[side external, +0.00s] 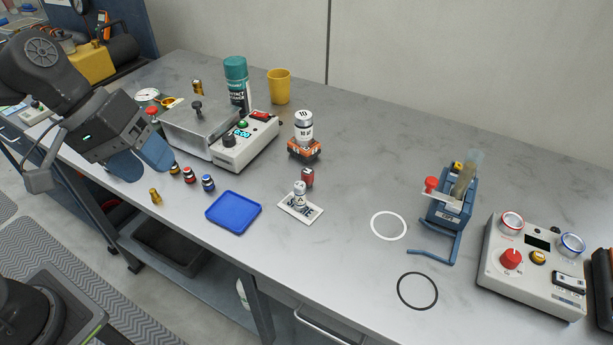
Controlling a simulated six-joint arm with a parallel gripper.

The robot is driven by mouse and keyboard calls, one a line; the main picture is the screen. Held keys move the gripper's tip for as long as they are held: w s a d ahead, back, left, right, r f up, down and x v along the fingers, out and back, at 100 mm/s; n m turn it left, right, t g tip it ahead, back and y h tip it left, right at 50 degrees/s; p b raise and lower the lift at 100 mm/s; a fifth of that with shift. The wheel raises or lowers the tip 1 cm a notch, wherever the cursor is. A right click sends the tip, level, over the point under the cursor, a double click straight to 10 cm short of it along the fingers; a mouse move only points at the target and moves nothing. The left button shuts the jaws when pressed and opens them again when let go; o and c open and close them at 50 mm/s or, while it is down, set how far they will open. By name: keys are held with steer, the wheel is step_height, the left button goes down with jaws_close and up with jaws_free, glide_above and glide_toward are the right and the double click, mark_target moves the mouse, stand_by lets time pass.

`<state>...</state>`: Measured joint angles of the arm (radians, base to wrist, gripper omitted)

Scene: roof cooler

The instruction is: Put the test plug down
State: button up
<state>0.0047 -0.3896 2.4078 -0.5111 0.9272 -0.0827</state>
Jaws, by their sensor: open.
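My gripper (142,163), with blue fingers, is at the left, above the bench's front edge. It is open, and nothing shows between its fingers. A small brass fitting (155,196), which may be the test plug, stands upright on the bench just below and right of the fingers, apart from them. Three small dark plugs with yellow (174,168), red (189,175) and blue (208,183) bands stand in a row to the right of the fingers. I cannot tell for sure which piece is the test plug.
A blue tray (233,228) lies right of the plugs. Behind them stands a metal box with a control unit (246,147). A lettered white card (312,213) bears a small canister. A blue fixture (447,213) and a control panel (530,288) stand at right.

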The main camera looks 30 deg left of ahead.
steer(key=w+d+f+n+g+h, duration=0.1)
steer(key=w+d+f+n+h, duration=0.25)
steer(key=w+n+h, duration=0.35)
steer(key=w+f+n+t, duration=0.2)
steer(key=w+f+n, duration=0.2)
steer(key=w, duration=0.1)
steer(key=w+a+f+n+t, duration=0.1)
steer(key=w+f+n, duration=0.4)
steer(key=w+a+f+n+t, duration=0.1)
steer(key=w+f+n+t, duration=0.1)
steer(key=w+f+n, duration=0.2)
steer(key=shift+w+a+f+n+t, duration=0.15)
steer(key=shift+w+f, duration=0.05)
steer(key=shift+w, duration=0.25)
steer(key=shift+w+a+f+n+t, duration=0.1)
steer(key=shift+w+f+n+t, duration=0.1)
steer(key=shift+w, duration=0.2)
glide_toward(314, 184)
steer(key=w+d, duration=0.1)
steer(key=w+d+r, duration=0.1)
steer(key=d, duration=0.1)
steer(key=shift+w+d, duration=0.3)
steer(key=shift+r+x, duration=0.2)
steer(key=shift+x, duration=2.45)
steer(key=shift+s+d, duration=0.15)
steer(key=shift+d, duration=0.05)
steer(key=shift+c, duration=0.3)
